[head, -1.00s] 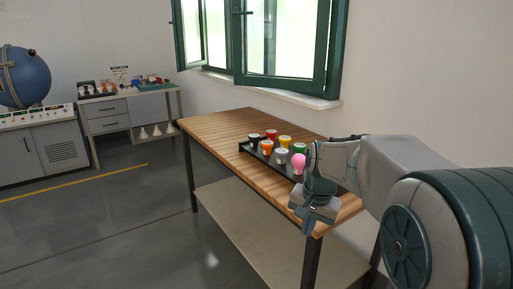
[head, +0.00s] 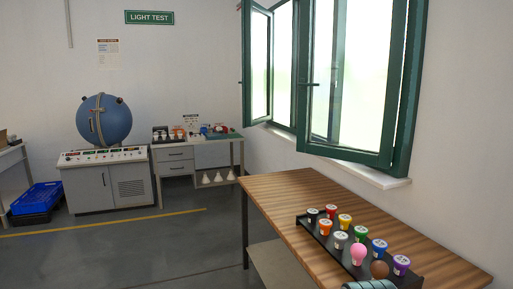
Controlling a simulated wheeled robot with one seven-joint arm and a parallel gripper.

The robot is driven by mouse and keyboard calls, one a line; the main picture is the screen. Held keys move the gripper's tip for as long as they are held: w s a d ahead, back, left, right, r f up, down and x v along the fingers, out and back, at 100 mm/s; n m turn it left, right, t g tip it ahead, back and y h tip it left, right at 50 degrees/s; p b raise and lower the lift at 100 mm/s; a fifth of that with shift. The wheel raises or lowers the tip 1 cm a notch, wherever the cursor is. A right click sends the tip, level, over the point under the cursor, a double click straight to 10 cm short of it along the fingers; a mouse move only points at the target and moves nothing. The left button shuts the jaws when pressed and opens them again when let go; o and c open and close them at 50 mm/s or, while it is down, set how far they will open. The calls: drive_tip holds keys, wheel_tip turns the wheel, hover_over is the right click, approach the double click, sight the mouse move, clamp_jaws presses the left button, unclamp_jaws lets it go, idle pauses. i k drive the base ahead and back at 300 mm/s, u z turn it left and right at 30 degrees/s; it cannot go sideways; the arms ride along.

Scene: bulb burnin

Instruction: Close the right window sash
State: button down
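The right window sash (head: 345,154) has a dark green frame and a bright pane. It stands open, swung into the room above the wooden bench, with a dark handle (head: 312,85) on its left stile. The left sash (head: 259,62) also stands open, to its left. The fixed green window frame (head: 411,80) shows at the right. My gripper is not visible in the head view; only a small teal and grey piece, which seems to be part of my arm, shows at the bottom edge.
The wooden bench (head: 290,187) stands below the window sill (head: 370,174). A blue sphere (head: 104,121) on a grey console (head: 130,182) is at the left. The floor left of the bench is clear.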

sight(383, 159)
drive_tip(key=u, duration=0.9)
drive_tip(key=i, duration=2.65)
drive_tip(key=z, duration=1.4)
drive_tip(key=i, duration=0.4)
drive_tip(key=z, duration=0.15)
